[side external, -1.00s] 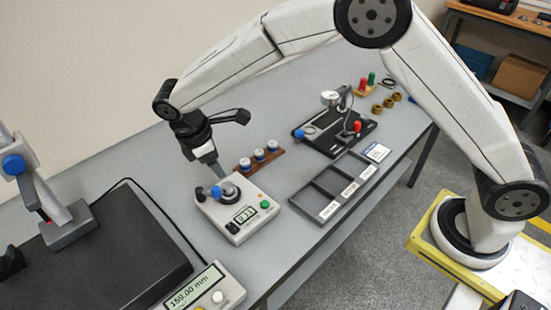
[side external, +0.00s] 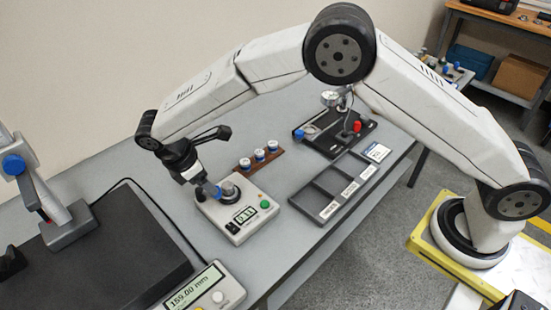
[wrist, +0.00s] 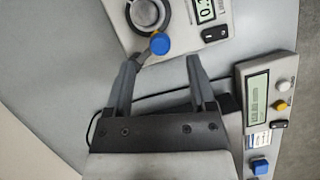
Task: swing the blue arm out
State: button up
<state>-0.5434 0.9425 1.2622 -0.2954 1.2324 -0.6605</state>
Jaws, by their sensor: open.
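The blue arm is a short lever with a blue tip (wrist: 161,44), fixed to a round grey ring on a small off-white gauge (side external: 237,214) with a digital display. In the side view the blue tip is largely hidden by my fingers. My gripper (wrist: 161,64) is open, with one finger on each side of the lever's end. The blue tip lies between and just beyond the fingertips in the wrist view; I cannot tell if either finger touches it. My gripper (side external: 207,188) also shows at the gauge's left back corner in the side view.
A black plate with a height stand (side external: 60,225) is at left, by a readout box (side external: 205,292). A wooden rack of white-topped pieces (side external: 259,156) is behind the gauge.

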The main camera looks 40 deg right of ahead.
jog(key=shift+x, duration=2.4)
grip_shut()
